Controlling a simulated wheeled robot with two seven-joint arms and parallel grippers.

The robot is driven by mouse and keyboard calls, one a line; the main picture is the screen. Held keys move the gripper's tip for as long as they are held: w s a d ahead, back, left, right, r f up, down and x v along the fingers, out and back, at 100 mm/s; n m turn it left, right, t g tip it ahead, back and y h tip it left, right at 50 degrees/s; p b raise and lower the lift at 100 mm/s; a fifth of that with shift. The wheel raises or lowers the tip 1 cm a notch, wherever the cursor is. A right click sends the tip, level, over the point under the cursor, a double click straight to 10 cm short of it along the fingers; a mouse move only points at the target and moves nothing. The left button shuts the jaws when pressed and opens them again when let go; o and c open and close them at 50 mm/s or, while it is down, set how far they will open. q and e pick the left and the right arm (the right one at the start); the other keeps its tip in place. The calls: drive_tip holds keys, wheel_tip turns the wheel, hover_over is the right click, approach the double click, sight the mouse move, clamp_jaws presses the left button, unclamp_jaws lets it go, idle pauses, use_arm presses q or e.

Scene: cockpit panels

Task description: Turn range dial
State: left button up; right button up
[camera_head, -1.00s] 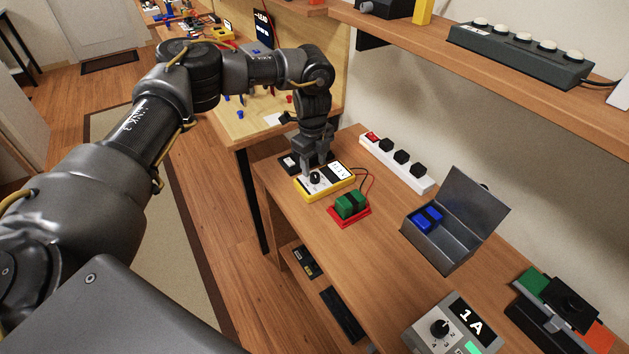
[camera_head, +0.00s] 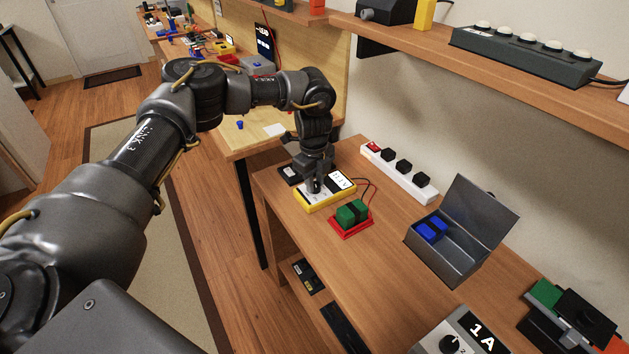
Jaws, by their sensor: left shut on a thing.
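A yellow multimeter (camera_head: 334,198) with a white face and a small display lies flat on the wooden bench. Its range dial is hidden by my left gripper (camera_head: 315,187), which points down from above. The left gripper is shut on the range dial at the near left part of the meter. The dial's pointer direction cannot be made out. My right gripper is not in view.
A red holder with a green block (camera_head: 352,212) stands right of the meter, joined to it by leads. A white power strip (camera_head: 398,172) lies behind. An open grey metal box (camera_head: 438,262) with blue pieces stands farther right. Bare bench lies between.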

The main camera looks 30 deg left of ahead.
use_arm(q)
drive_tip(key=shift+c, duration=0.3)
drive_tip(key=shift+r+m+p, duration=0.1)
drive_tip(key=shift+m+p, duration=0.5)
drive_tip(key=shift+m, duration=0.4)
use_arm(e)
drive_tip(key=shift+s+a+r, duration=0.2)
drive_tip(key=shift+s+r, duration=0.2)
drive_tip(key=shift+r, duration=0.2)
use_arm(q)
drive_tip(key=o, duration=1)
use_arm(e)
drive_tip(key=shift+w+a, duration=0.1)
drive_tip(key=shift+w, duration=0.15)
